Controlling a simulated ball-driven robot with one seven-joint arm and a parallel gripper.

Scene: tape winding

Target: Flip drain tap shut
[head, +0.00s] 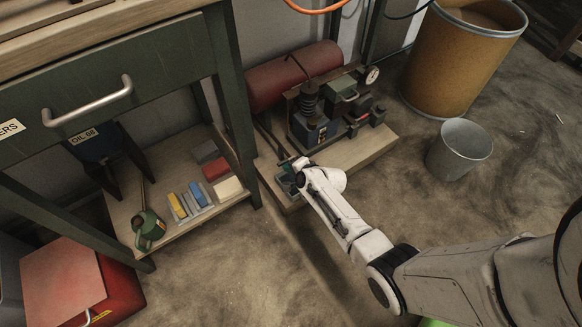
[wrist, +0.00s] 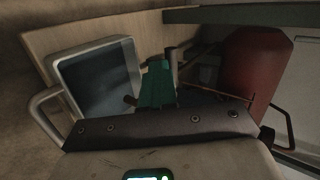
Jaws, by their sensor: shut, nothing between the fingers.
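The drain tap cannot be made out for certain. In the wrist view, a small dark upright fitting (wrist: 171,56) stands just beyond my gripper (wrist: 156,84), with thin pipes or rods behind it; it may belong to the tap. My gripper's teal fingers are together, with nothing seen between them. In the head view my gripper (head: 299,165) is low at the left end of the wooden base, below the red tank (head: 293,76). My arm's end hides part of that spot. The tank also shows at the right of the wrist view (wrist: 255,70).
A grey-rimmed tray (wrist: 130,55) with a dark inside is left of the fingers in the wrist view. The machine's wooden base (head: 352,157) lies beside a bench shelf (head: 170,236). A grey bucket (head: 459,150) and brown drum (head: 455,75) stand right. Floor between is open.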

